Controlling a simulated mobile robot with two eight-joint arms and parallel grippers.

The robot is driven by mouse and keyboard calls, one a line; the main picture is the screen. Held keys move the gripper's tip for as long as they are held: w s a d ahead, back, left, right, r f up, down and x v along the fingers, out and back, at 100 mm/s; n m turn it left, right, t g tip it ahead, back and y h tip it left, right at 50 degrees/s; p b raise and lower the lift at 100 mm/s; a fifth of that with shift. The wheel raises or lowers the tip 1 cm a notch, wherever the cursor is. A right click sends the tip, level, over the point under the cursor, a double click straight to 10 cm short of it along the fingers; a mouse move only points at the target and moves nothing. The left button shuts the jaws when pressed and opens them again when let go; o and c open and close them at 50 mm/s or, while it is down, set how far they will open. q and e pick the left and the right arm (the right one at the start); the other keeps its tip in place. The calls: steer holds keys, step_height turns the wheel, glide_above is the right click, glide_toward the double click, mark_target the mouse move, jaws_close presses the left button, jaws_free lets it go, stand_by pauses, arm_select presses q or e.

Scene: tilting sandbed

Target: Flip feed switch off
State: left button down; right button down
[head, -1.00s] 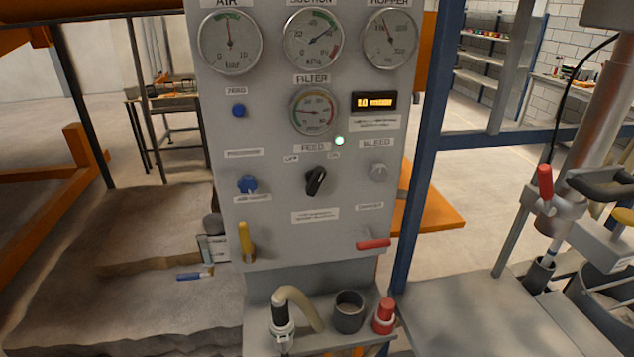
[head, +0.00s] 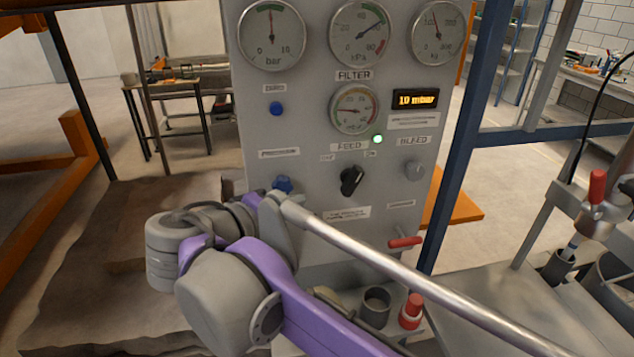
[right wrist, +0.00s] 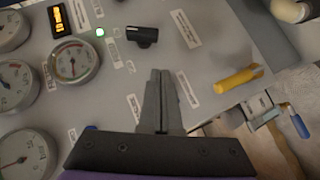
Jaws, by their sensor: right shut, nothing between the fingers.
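The feed switch (head: 351,181) is a black rotary knob on the grey panel (head: 310,130). It is tilted to the upper right, towards the ON label, with OFF at its upper left. A green lamp (head: 378,139) above it is lit. The switch also shows in the right wrist view (right wrist: 142,36). My right gripper (head: 268,203) is left of and a little below the switch, near the blue knob. In the right wrist view its fingers (right wrist: 162,82) are together and empty, apart from the switch. My left gripper is out of view.
Gauges (head: 355,109) and an orange display (head: 415,99) fill the upper panel. A blue knob (head: 282,184), a grey bleed knob (head: 414,170), a red lever (head: 405,242) and a yellow handle (right wrist: 238,78) stick out nearby. Below are a dark cup (head: 376,304) and a red-capped item (head: 412,309).

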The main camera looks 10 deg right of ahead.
mark_target(351, 179)
steer(key=shift+w+a+r+t, duration=0.1)
steer(key=shift+a+r+t, duration=0.05)
steer(key=shift+a+r, duration=0.3)
steer(key=shift+a+r+t, duration=0.15)
steer(key=shift+a+r, duration=0.05)
steer(key=shift+r, duration=0.3)
steer(key=x, duration=1)
steer(key=shift+w+d, duration=0.1)
steer(key=shift+d, duration=0.1)
steer(key=shift+d+f+p, duration=0.15)
steer(key=shift+d+f, duration=0.1)
steer(key=shift+d, duration=0.3)
steer(key=shift+d+f+p, duration=0.15)
steer(key=shift+d+f, duration=0.15)
steer(key=shift+d, duration=0.25)
steer(key=shift+d+f, duration=0.3)
steer(key=shift+d, duration=0.3)
